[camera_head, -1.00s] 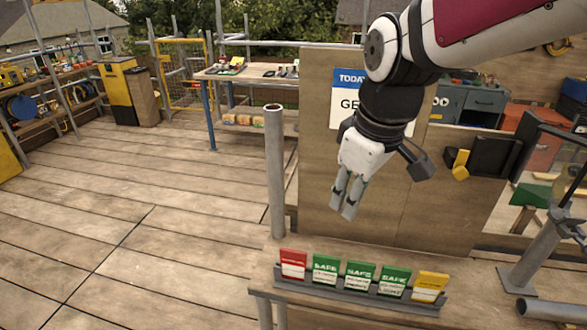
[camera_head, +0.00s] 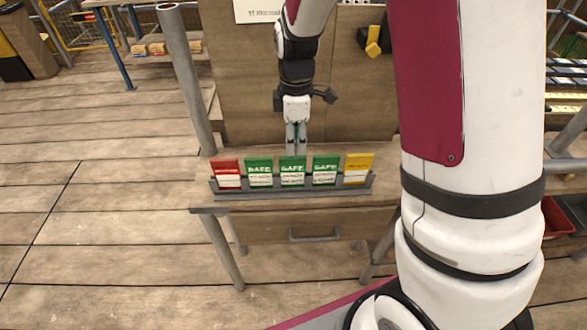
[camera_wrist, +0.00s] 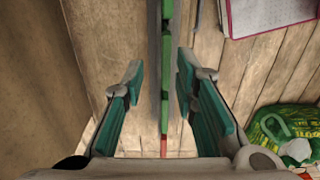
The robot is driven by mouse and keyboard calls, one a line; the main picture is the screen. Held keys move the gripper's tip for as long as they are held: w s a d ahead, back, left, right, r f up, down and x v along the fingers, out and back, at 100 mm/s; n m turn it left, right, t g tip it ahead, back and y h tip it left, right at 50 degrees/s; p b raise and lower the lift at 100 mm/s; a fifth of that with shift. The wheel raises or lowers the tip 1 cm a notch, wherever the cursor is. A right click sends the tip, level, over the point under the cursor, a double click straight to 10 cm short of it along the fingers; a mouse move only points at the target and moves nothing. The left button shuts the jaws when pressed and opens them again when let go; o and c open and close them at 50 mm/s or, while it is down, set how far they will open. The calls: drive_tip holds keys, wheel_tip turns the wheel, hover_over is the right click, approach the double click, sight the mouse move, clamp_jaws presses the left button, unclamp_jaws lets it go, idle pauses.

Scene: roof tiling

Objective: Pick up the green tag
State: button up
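Three green SAFE tags stand upright in a grey rack (camera_head: 290,194): the left green tag (camera_head: 259,171), the middle green tag (camera_head: 292,171) and the right green tag (camera_head: 325,170). My gripper (camera_head: 297,153) points down at the top edge of the middle one; nothing is held. In the wrist view my gripper (camera_wrist: 160,75) is open, its teal-padded fingers on either side of the tag row. There the green tags (camera_wrist: 166,60) show edge-on as a thin line, apart from both fingers. I cannot tell whether the fingertips are below the tag's top edge.
A red tag (camera_head: 227,173) stands at the rack's left end and a yellow tag (camera_head: 357,168) at its right end. A wooden panel (camera_head: 240,85) rises behind the rack, and a grey post (camera_head: 188,80) stands to the left. A drawer handle (camera_head: 314,236) is below.

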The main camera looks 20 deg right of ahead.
sight(293, 163)
wheel_tip(293, 163, down, 4)
drive_tip(key=shift+r, duration=0.1)
drive_tip(key=f, duration=0.2)
drive_tip(key=a+f, duration=0.1)
drive_tip(key=f, duration=0.1)
drive_tip(key=shift+s, duration=0.25)
drive_tip(key=shift+f, duration=0.65)
clamp_jaws()
